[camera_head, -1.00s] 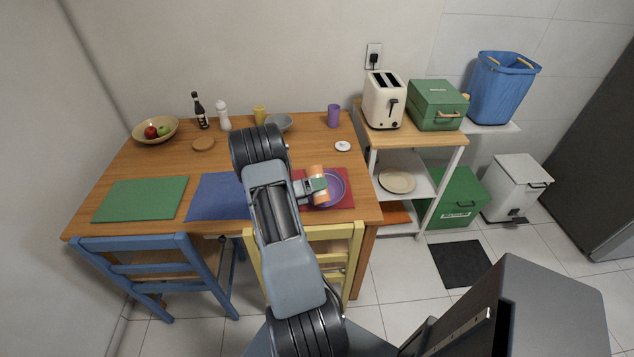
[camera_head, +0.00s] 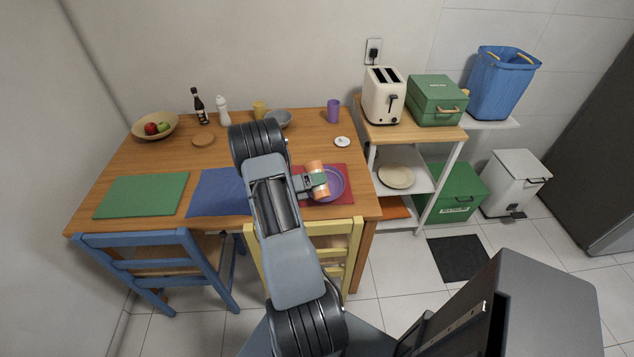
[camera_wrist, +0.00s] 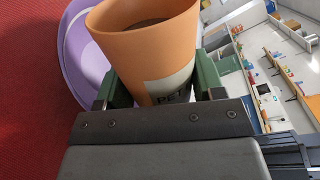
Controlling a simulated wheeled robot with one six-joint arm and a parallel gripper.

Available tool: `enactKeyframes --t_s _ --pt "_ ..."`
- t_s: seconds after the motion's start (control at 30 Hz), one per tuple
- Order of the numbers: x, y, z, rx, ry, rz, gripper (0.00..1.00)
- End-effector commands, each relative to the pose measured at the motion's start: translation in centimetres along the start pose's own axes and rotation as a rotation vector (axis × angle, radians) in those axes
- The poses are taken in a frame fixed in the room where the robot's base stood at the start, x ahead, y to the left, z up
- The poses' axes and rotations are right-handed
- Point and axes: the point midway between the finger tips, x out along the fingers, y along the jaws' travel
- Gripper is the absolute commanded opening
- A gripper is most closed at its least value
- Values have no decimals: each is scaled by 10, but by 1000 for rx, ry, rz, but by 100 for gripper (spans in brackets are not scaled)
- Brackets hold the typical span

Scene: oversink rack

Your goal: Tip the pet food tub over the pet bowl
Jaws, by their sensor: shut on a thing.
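The pet food tub is an orange cylinder (camera_head: 315,170) with a pale label; in the wrist view the tub (camera_wrist: 150,48) shows its open rim and brown contents inside. My gripper (camera_head: 318,181) is shut on the tub, with green fingers on both sides of it in the wrist view (camera_wrist: 165,88). The tub is tilted in the head view and held over the left part of the purple pet bowl (camera_head: 337,184). The bowl (camera_wrist: 85,55) is partly hidden behind the tub in the wrist view. Whether food is falling cannot be seen.
The bowl rests on a red mat (camera_head: 345,199) at the table's right end. A blue mat (camera_head: 215,192) and green mat (camera_head: 140,196) lie to the left. A white lid (camera_head: 342,141) and purple cup (camera_head: 333,111) stand behind. A yellow chair (camera_head: 340,228) is in front.

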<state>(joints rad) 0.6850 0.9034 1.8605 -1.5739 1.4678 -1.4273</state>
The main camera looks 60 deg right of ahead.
Motion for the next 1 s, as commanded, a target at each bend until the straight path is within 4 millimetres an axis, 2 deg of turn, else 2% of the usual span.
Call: enactKeyframes --t_s 1.0 --pt "0 -4 2 -55 6 -1 33"
